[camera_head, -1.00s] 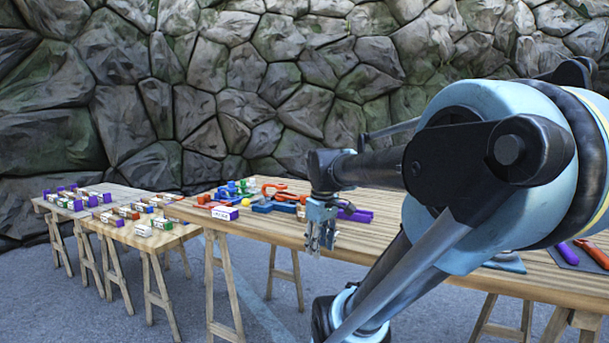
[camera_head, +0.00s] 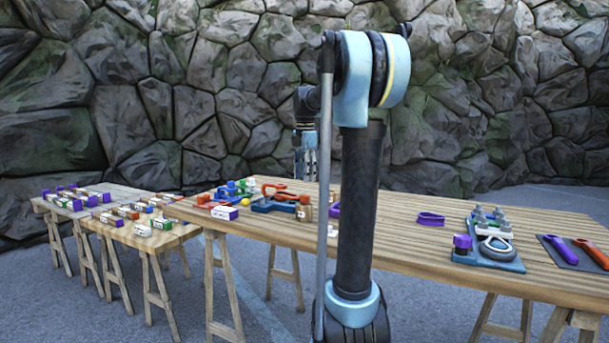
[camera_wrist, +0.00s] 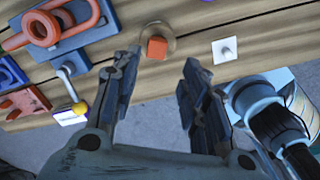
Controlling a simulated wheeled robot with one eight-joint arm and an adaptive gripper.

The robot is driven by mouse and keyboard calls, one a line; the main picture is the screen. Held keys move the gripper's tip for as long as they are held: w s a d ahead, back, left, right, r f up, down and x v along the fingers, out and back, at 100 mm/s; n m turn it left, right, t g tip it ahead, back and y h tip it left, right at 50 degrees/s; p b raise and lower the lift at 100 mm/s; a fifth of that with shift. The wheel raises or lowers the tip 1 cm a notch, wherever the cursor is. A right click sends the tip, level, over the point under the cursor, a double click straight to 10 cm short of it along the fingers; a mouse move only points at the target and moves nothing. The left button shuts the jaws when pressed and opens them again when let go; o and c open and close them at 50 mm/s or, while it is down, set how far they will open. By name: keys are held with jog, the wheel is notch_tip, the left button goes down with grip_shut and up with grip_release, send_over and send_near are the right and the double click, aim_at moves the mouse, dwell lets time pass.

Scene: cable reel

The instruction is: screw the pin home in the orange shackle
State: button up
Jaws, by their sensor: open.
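The orange shackle (camera_head: 272,187) lies on a blue fixture (camera_head: 270,206) on the long wooden table. In the wrist view the shackle (camera_wrist: 42,28) is at the upper left, left of my gripper. I cannot clearly make out its pin. My gripper (camera_wrist: 160,68) is open, with nothing between its fingers. A small orange block (camera_wrist: 156,48) on a round wooden disc shows just beyond the fingertips; I cannot tell what it is. In the head view my gripper (camera_head: 305,158) hangs above the table, right of the shackle, partly behind my arm.
A yellow ball-ended lever (camera_wrist: 78,107) stands near the shackle. A white pad (camera_wrist: 225,50) lies to the right. A purple loop (camera_head: 430,218), a blue fixture with a ring (camera_head: 487,250) and a dark mat (camera_head: 570,254) are further right. Smaller tables with boxes stand left.

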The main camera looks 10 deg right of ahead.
aim_at(305, 195)
jog(key=shift+w+f, duration=0.1)
jog(key=shift+w, duration=0.25)
jog(key=shift+f, duration=1.65)
jog(key=shift+f, duration=0.1)
jog(key=shift+f, duration=2.25)
grip_shut()
jog(key=shift+r, duration=4.05)
jog(key=shift+r, duration=0.15)
